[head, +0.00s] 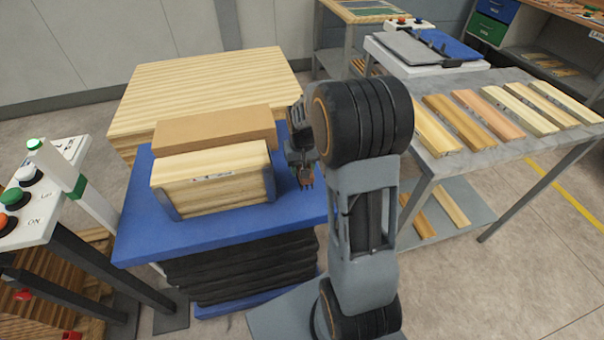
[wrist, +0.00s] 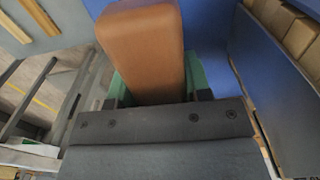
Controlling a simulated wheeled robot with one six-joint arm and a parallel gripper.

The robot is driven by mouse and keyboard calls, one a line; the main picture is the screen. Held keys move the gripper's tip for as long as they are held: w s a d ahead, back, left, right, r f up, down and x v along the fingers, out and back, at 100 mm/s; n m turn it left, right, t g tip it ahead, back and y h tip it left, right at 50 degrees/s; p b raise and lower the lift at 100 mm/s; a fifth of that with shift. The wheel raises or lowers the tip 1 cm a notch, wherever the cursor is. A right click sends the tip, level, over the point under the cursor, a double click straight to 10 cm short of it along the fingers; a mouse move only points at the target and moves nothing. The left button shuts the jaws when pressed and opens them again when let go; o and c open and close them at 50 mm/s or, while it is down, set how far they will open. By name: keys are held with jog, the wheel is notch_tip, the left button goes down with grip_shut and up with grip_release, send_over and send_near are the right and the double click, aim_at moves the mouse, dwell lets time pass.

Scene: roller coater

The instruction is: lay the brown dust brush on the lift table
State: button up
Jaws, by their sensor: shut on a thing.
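The brown dust brush (wrist: 145,45) fills the top middle of the wrist view, between the green-padded fingers of my gripper (wrist: 157,88). My gripper (head: 303,165) is shut on it. In the head view only a small brown part of the brush (head: 306,177) shows below the fingers, over the right side of the blue lift table (head: 225,222). The blue top lies behind the brush in the wrist view. I cannot tell whether the brush touches the table top. Its lower end is hidden.
A pale wooden box (head: 212,180) and a tan block (head: 215,130) take up the middle of the lift table. A large plank stack (head: 200,75) stands behind it. A button panel (head: 40,190) is at left. A grey table (head: 480,140) with wooden strips is at right.

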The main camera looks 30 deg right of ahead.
jog(key=shift+w+d+f, duration=0.1)
jog(key=shift+w+f, duration=0.1)
jog(key=shift+f, duration=1.6)
jog(key=shift+f+b, duration=0.25)
jog(key=shift+b, duration=0.05)
jog(key=o, duration=0.9)
jog(key=shift+r, duration=0.1)
